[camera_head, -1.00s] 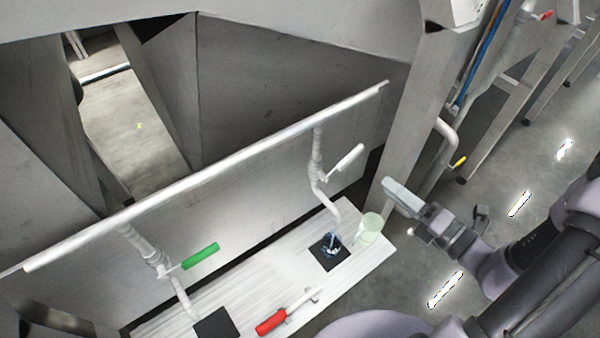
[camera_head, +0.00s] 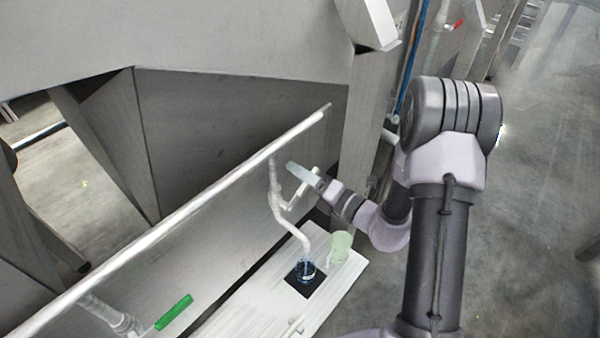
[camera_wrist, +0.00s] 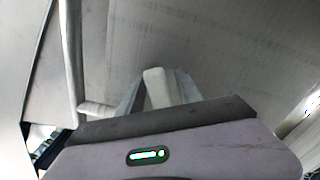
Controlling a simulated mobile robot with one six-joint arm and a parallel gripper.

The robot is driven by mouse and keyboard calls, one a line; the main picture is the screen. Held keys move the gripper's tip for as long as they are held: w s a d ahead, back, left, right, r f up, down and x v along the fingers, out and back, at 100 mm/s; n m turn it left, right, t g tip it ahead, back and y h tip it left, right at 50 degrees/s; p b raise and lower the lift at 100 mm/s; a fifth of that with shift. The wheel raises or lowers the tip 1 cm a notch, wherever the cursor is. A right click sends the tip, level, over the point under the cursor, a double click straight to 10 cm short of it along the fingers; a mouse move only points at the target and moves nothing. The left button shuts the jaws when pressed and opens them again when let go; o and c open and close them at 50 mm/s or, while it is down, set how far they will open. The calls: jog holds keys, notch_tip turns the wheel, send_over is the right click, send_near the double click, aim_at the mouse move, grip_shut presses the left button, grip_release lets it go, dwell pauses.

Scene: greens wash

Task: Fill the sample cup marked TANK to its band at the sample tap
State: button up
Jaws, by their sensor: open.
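A small clear cup (camera_head: 306,271) stands on a black pad (camera_head: 303,287) under the spout of the tap (camera_head: 277,205). It has a bluish tint; its marking, band and fill level are too small to read. The tap has a white lever handle (camera_head: 304,187), which also shows in the wrist view (camera_wrist: 156,88). My gripper (camera_head: 298,172) is open at this handle. In the wrist view my gripper (camera_wrist: 159,82) has its two fingers on either side of the handle; I cannot tell whether they touch it.
A pale green cup (camera_head: 341,243) stands right of the pad on the white bench (camera_head: 255,312). A green-handled tap (camera_head: 174,312) is at lower left. A grey post (camera_head: 362,110) stands close to my arm.

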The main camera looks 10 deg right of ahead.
jog(key=shift+c, duration=0.4)
grip_shut()
